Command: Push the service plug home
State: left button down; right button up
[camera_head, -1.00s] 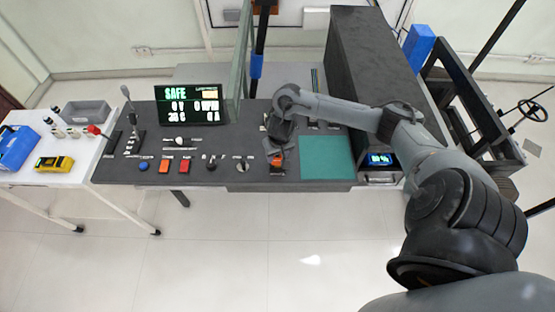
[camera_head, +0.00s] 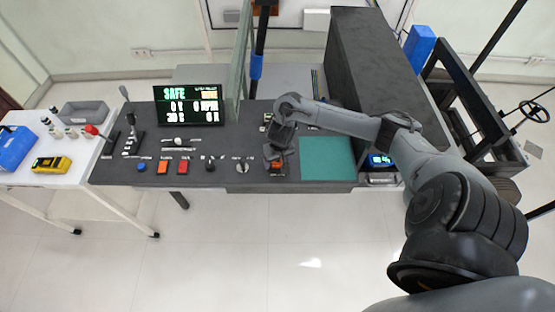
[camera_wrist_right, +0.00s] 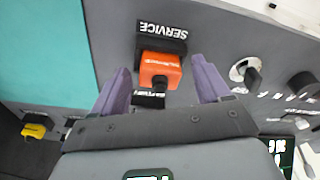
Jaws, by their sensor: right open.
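The service plug (camera_wrist_right: 160,68) is an orange block in a black socket under the SERVICE label (camera_wrist_right: 162,32), in the right wrist view. In the head view, a little of the plug (camera_head: 277,165) shows at the console's front, partly hidden by my gripper. How deep it sits I cannot tell. My right gripper (camera_wrist_right: 160,78) is open, with one purple finger on each side of the plug and visible gaps between. In the head view the right gripper (camera_head: 275,156) is over the plug. My left gripper is not in view.
A bare teal mat (camera_head: 327,158) lies right of the plug. A tall dark box (camera_head: 375,60) stands behind it. A white side table (camera_head: 62,178) is at left.

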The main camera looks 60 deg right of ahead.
jog(key=shift+r, duration=0.1)
notch_tip(320, 180, up, 11)
jog(key=s+p, duration=0.1)
jog(key=p, duration=0.5)
jog(key=a+f+n+t+y, duration=0.25)
jog(key=a+n+t, duration=0.45)
jog(key=a, duration=2.1)
jog(key=s+d+r+n+g, duration=0.1)
jog(key=s+g, duration=0.1)
jog(key=s, duration=0.4)
jog(key=s+d+r+n+g+h, duration=0.1)
jog(key=s+r+g, duration=0.1)
jog(key=s, duration=0.4)
jog(key=shift+s+r+n+g+p, duration=0.25)
jog(key=shift+n+g+p, duration=0.1)
jog(key=shift+n+g, duration=0.05)
